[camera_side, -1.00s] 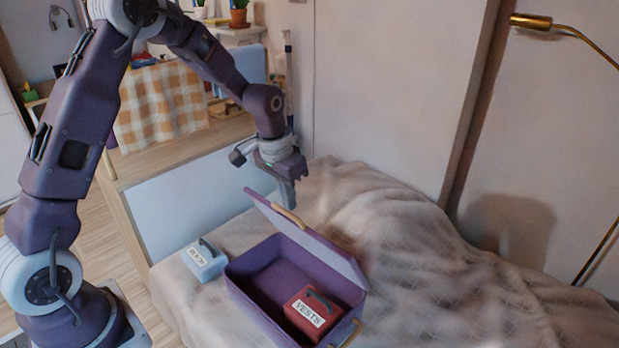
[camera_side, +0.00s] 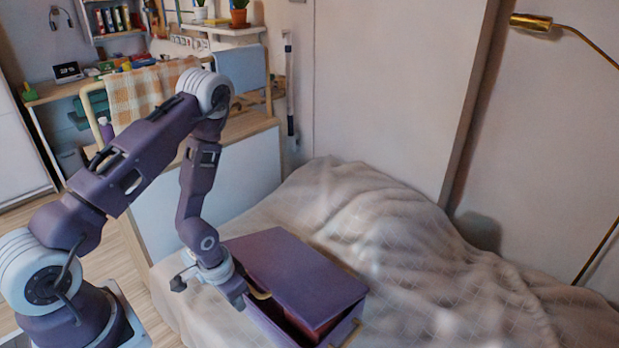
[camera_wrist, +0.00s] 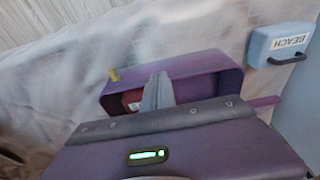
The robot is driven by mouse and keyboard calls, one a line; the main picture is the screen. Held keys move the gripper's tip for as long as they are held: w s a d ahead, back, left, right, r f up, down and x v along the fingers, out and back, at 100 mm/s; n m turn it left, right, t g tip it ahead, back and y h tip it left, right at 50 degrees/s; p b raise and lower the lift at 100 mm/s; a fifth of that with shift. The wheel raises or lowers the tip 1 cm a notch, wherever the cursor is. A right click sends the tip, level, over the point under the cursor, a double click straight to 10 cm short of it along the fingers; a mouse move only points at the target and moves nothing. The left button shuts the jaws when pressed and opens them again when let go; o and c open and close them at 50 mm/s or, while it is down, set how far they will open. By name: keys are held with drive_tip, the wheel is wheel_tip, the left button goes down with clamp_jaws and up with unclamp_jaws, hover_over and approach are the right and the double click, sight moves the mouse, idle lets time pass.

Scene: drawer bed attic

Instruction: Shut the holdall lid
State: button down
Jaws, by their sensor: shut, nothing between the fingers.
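The purple holdall (camera_side: 275,322) stands on the bed. Its lid (camera_side: 295,268) lies over the top, tilted, with a gap along the front edge. A red box (camera_side: 325,328) shows through that gap. The lid's tan handle (camera_side: 260,295) is at the front edge. My gripper (camera_side: 240,300) is shut and empty, low at the lid's front left edge beside the handle; I cannot tell whether it touches. In the wrist view, my grey fingers (camera_wrist: 158,92) overlap the holdall (camera_wrist: 200,75), whose red contents (camera_wrist: 132,97) show partly.
A pale blue box labelled BEACH (camera_wrist: 283,45) stands near the holdall in the wrist view; my arm hides it in the side view. A rumpled blanket (camera_side: 400,240) rises behind and right of the holdall. A brass lamp (camera_side: 535,22) stands at the right.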

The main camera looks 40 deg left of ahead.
drive_tip(key=shift+t, duration=0.4)
drive_tip(key=f, duration=0.4)
drive_tip(key=shift+s+f, duration=0.35)
drive_tip(key=shift+f, duration=0.05)
drive_tip(key=shift+r, duration=0.1)
idle(0.5)
drive_tip(key=w+r+v, duration=0.1)
drive_tip(key=w+v, duration=0.1)
drive_tip(key=v, duration=0.7)
drive_tip(key=w+d+r+m+g+h, duration=0.2)
drive_tip(key=w+d+r+m+h, duration=0.15)
drive_tip(key=d+r+m, duration=0.45)
drive_tip(key=w+a+r+m+g+y, duration=0.3)
drive_tip(key=w+a+r+m+y, duration=0.15)
drive_tip(key=a+m, duration=0.45)
drive_tip(key=shift+m+h, duration=0.5)
drive_tip(key=s+f, duration=0.1)
drive_tip(key=f, duration=0.3)
drive_tip(key=s+f, duration=0.1)
drive_tip(key=f, duration=0.3)
drive_tip(key=s+f, duration=0.1)
drive_tip(key=f, duration=0.3)
drive_tip(key=shift+d+f, duration=0.15)
drive_tip(key=shift+d, duration=0.25)
